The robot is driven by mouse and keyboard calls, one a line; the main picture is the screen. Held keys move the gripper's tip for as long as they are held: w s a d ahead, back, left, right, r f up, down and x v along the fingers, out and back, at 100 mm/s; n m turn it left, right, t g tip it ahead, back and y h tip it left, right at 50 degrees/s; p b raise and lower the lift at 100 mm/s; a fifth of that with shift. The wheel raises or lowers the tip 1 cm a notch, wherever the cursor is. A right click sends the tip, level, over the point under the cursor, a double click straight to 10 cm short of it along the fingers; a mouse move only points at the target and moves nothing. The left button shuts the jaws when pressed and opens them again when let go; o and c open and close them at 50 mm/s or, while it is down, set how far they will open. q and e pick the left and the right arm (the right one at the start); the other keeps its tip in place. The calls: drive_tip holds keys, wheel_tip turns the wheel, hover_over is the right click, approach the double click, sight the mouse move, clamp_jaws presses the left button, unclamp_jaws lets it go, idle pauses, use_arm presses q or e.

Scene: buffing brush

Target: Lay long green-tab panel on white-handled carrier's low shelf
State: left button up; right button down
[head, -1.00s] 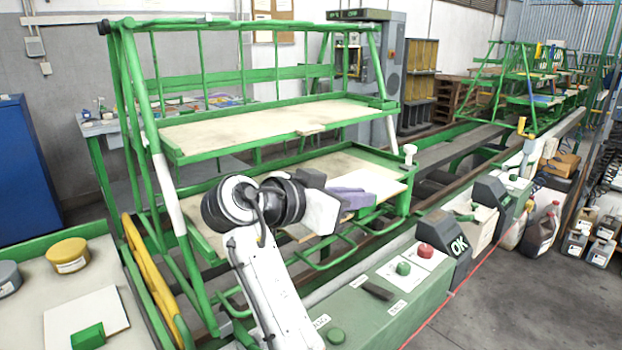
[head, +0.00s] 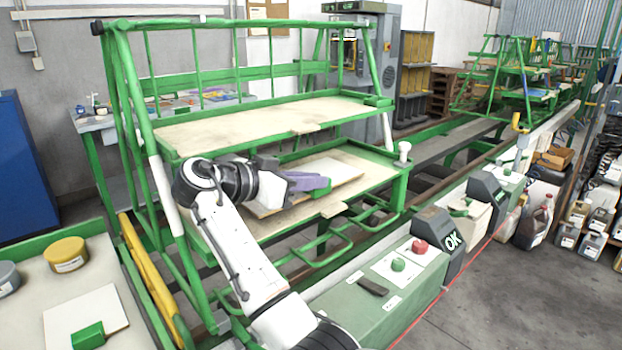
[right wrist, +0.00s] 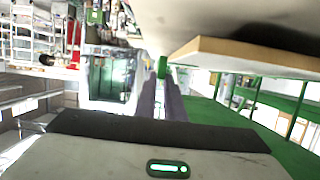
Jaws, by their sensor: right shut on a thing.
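The white-handled carrier is a green frame with white sleeves on its posts (head: 166,197) and two board shelves. Its low shelf (head: 372,178) lies under the upper shelf (head: 260,122). The long pale panel (head: 342,168) is over the low shelf, under the upper shelf's front edge; I cannot tell whether it touches the low shelf. My right gripper (head: 318,184) is shut on its green tab at the front side. In the right wrist view the purple fingers (right wrist: 162,98) meet the green tab (right wrist: 162,67), beside the panel's tan edge (right wrist: 250,56). My left gripper is not in view.
A bench at lower left holds a short board (head: 85,318) with a green block, and a yellow tin (head: 66,254). Yellow bars (head: 150,285) stand beside it. A green control box (head: 385,285) runs along the carrier's front.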

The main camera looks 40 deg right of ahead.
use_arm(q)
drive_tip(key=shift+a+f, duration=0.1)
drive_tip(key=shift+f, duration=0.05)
use_arm(e)
drive_tip(key=shift+f+b, duration=0.5)
drive_tip(key=shift+f, duration=0.1)
drive_tip(key=c, duration=1.8)
unclamp_jaws()
drive_tip(key=shift+r, duration=0.1)
drive_tip(key=shift+c, duration=0.2)
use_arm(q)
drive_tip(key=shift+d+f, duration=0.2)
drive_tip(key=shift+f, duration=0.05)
